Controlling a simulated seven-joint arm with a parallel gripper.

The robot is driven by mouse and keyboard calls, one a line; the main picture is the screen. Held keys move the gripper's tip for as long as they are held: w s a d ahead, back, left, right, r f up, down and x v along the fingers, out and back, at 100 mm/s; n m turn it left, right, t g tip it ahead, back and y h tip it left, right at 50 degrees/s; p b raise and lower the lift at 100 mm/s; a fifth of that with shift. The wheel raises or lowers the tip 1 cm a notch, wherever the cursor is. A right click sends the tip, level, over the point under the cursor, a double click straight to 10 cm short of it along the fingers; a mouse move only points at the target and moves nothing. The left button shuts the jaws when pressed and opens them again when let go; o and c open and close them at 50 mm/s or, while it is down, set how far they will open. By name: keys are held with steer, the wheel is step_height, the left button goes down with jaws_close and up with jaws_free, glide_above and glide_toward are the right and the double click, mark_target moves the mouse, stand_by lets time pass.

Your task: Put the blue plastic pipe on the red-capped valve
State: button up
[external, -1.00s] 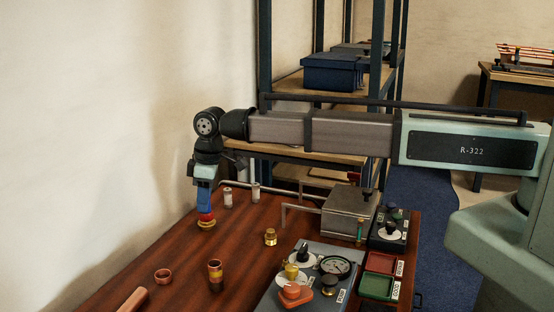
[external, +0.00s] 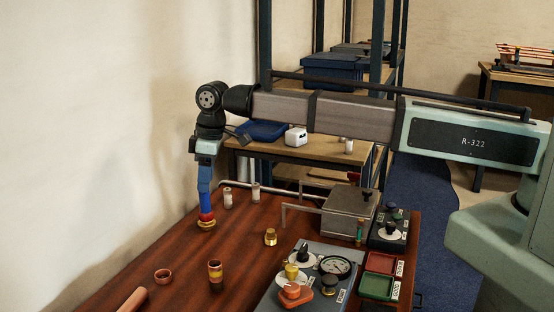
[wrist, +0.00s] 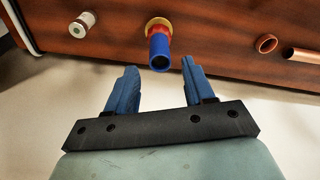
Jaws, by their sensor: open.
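The blue plastic pipe (external: 207,203) stands upright on the red-capped valve (external: 206,217), at the far left side of the wooden table. In the wrist view the open end of the blue pipe (wrist: 160,54) faces me, with the red cap (wrist: 153,29) and a brass-coloured base around its foot. My gripper (external: 204,186) is directly above the pipe. In the wrist view my gripper (wrist: 157,73) has its blue fingers spread apart, with nothing between them; the pipe's end lies just beyond the fingertips.
White-capped cylinders (external: 228,198) stand behind the valve. A brass fitting (external: 270,237), a copper ring (external: 163,275), a banded copper piece (external: 215,275) and a copper pipe (external: 133,300) lie on the table. A gauge panel (external: 270,291) and red and green trays (external: 381,262) are to the right.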

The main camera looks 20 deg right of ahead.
step_height(320, 180, up, 6)
steer(key=shift+s+d, duration=0.2)
steer(key=shift+d, duration=0.25)
steer(key=shift+w, duration=0.1)
stand_by(0.3)
